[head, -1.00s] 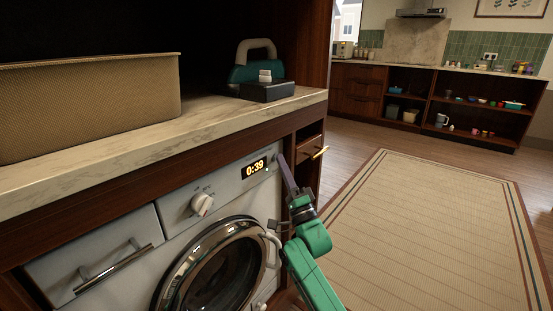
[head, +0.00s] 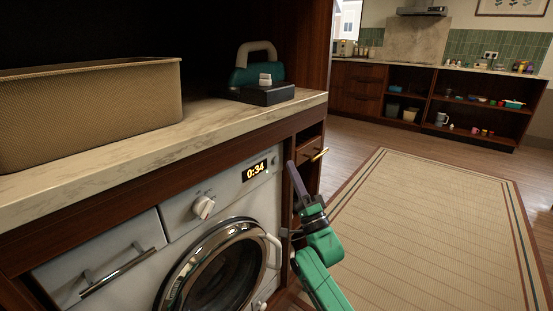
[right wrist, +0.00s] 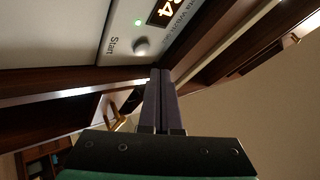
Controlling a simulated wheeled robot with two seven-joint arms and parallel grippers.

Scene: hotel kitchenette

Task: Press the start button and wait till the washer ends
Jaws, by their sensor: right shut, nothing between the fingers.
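The washer (head: 178,233) is a white front-loader under the marble counter. Its round glass door (head: 225,270) looks shut. Its display (head: 255,170) reads 0:34 in lit digits. In the right wrist view the start button (right wrist: 142,46) is a round knob beside the word "Start", with a lit green light (right wrist: 138,22) near it. The start button is hidden or too small to tell in the head view. My right gripper (head: 290,164) is shut and empty, just right of the panel. In the right wrist view its fingertips (right wrist: 160,72) are apart from the button. My left gripper is out of view.
A woven basket (head: 90,110), a teal iron-like item (head: 255,72) and a dark box (head: 262,94) stand on the counter (head: 200,125). A drawer with a brass handle (head: 319,154) is beside my right gripper. A rug (head: 430,220) covers open floor to the right.

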